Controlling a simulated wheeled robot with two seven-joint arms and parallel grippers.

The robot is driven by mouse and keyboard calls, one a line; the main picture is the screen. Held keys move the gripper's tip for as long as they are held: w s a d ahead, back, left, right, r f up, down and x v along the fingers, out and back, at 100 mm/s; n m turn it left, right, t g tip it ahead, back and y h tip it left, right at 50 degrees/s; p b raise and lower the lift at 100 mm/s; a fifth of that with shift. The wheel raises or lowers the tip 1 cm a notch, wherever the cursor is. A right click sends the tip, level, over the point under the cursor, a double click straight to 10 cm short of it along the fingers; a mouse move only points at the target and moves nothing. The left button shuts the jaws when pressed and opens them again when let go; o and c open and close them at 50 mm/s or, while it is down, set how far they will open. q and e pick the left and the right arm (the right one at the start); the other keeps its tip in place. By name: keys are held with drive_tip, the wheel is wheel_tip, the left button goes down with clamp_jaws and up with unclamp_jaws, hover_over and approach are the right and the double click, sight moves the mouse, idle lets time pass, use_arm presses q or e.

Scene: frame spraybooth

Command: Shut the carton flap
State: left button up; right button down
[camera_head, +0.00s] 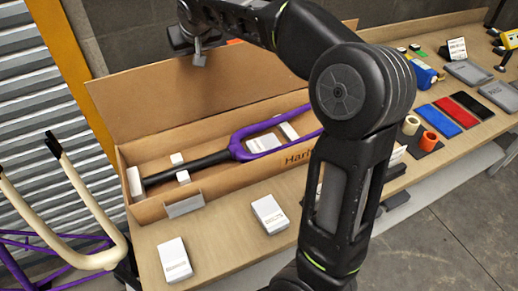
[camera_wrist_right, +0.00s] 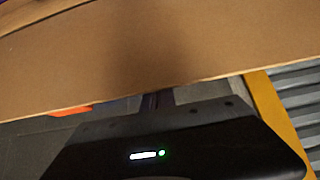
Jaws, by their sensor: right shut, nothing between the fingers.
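The long cardboard carton (camera_head: 235,192) lies open on the bench. Its wide flap (camera_head: 150,97) stands up along the back side. A purple fork with a black tube (camera_head: 240,146) lies inside among white blocks. My right gripper (camera_head: 199,58) is shut and empty at the flap's top edge, left of its middle. In the right wrist view the flap (camera_wrist_right: 150,50) fills the upper part, and its edge hides the fingertips. I cannot tell whether the fingers touch it. My left gripper is out of view.
Two white boxes (camera_head: 270,214) (camera_head: 174,260) stand in front of the carton. Tape rolls (camera_head: 430,140), coloured cloths (camera_head: 433,120) and trays lie to the right. A cream fork (camera_head: 95,258) stands at the left near a yellow post (camera_head: 78,75). My right arm hides the carton's right end.

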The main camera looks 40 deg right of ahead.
sight(197, 68)
drive_tip(key=shift+s+a+b, duration=0.2)
drive_tip(key=shift+s+b, duration=0.3)
drive_tip(key=shift+s, duration=0.1)
drive_tip(key=shift+s+a+b, duration=0.2)
drive_tip(key=shift+s+b, duration=0.25)
drive_tip(key=shift+s, duration=0.15)
drive_tip(key=shift+s+a+f+b, duration=0.25)
drive_tip(key=shift+s+b, duration=0.25)
drive_tip(key=shift+b, duration=0.15)
drive_tip(key=shift+s+a+b, duration=0.15)
drive_tip(key=shift+s+b, duration=0.3)
drive_tip(key=shift+s, duration=0.25)
